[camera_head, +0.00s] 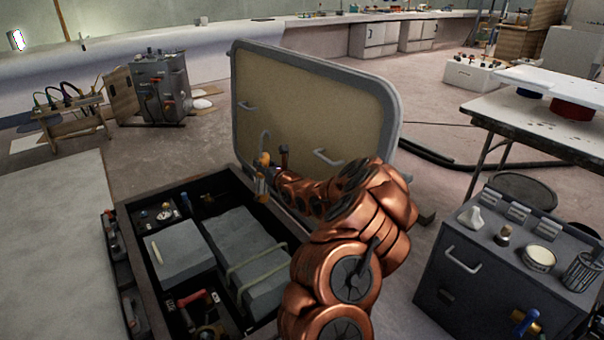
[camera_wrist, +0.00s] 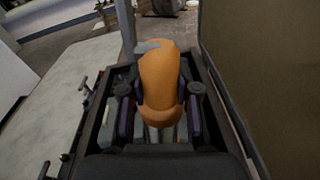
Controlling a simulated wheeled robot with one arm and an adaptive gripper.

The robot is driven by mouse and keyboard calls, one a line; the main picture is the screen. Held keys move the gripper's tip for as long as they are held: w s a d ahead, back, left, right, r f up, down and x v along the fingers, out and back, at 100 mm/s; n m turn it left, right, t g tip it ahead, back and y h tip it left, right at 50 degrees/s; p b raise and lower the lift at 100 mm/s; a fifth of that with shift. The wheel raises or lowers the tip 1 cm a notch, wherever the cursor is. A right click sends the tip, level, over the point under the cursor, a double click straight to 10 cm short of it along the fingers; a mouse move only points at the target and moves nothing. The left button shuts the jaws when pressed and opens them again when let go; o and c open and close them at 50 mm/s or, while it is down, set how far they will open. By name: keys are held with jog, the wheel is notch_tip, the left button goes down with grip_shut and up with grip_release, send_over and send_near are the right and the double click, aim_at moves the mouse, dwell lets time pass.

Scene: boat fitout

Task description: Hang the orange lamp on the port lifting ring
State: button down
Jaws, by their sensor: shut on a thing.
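The orange lamp (camera_wrist: 160,75) is upright between the two dark fingers of my gripper (camera_wrist: 160,105), which is shut on it. In the head view the lamp (camera_head: 261,185) is small, with a thin grey hook shape rising above it. My gripper (camera_head: 266,172) is in front of the raised lid, above the open locker. I cannot tell which, if either, is the port lifting ring. The lamp appears apart from both loops.
The raised lid (camera_head: 300,95) stands behind my gripper. The open locker below holds grey boxes (camera_head: 180,250) and tools. A grey machine (camera_head: 162,88) stands behind left.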

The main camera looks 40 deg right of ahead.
jog(key=s+d+f+m+g+h+b, duration=0.1)
jog(key=s+d+f+m+h+b, duration=0.1)
jog(key=d+f, duration=0.4)
jog(key=s+d+f+m+g+h+b, duration=0.1)
jog(key=d+f+b, duration=0.5)
jog(key=d, duration=0.6)
jog(key=shift+s+d+m+h, duration=0.2)
jog(key=shift+s+m+h, duration=0.85)
jog(key=shift+s, duration=0.75)
